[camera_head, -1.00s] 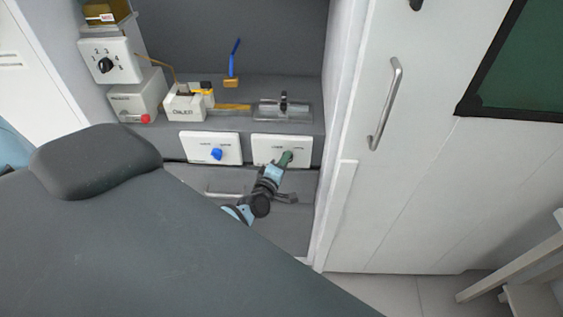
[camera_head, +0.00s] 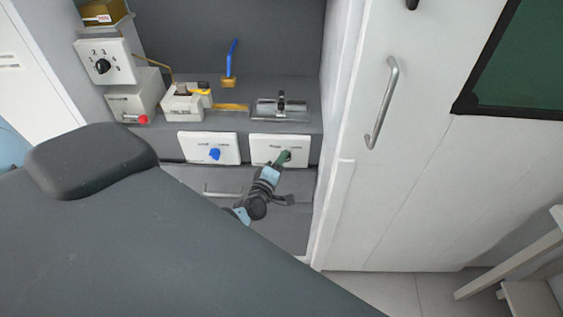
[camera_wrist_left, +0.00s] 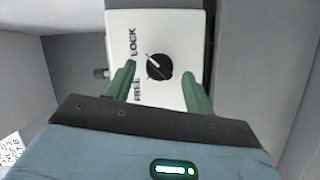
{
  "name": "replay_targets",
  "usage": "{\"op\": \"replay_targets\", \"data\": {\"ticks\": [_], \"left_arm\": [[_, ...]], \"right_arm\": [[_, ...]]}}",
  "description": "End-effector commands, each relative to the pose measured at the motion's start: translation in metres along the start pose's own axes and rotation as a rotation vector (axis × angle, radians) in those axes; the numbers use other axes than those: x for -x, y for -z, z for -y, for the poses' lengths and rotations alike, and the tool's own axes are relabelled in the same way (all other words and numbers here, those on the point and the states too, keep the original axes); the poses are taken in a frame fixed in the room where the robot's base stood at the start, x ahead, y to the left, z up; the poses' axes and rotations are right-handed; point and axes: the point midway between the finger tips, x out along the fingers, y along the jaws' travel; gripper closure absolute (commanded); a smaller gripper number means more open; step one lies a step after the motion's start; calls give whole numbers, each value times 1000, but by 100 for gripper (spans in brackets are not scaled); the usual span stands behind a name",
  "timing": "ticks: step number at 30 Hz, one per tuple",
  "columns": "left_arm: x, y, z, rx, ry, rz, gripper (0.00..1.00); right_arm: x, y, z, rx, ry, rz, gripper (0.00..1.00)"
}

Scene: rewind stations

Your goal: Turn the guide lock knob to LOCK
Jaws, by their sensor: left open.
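The guide lock knob (camera_wrist_left: 159,67) is a round black knob on a white panel (camera_wrist_left: 180,30) marked LOCK and FREE. Its white pointer line slants to the upper left in the left wrist view, towards the word LOCK. My left gripper (camera_wrist_left: 159,76) is open, with one green finger on each side of the knob and visible gaps between them and it. In the head view my left gripper (camera_head: 284,158) is at the right-hand white panel (camera_head: 261,141), where it hides the knob. My right gripper is not in view.
A similar white panel with a blue knob (camera_head: 214,154) sits just to the left. Above are a metal clamp-like device (camera_head: 281,109), a blue-handled tool (camera_head: 231,60) and a numbered dial box (camera_head: 106,62). A white cabinet door (camera_head: 400,180) stands to the right.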

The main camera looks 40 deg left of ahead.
Motion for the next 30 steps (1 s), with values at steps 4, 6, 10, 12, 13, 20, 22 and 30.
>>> {"op": "replay_targets", "data": {"ticks": [4,6,10,12,13,20,22,30], "left_arm": [[22,0,-2,1,-2,0,46],[32,0,-2,1,-2,0,46],[50,0,-2,1,-2,1,46],[57,0,-1,0,-2,1,46],[60,0,-1,0,-1,0,46],[68,0,-1,-1,-1,0,46],[68,0,-1,-1,-1,0,46],[67,0,-1,0,-1,0,46]], "right_arm": [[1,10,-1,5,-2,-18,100],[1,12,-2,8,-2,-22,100],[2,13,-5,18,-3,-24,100],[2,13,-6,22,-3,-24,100],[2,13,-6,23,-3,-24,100],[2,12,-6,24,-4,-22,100],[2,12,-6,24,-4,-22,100],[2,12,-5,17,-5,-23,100]]}}
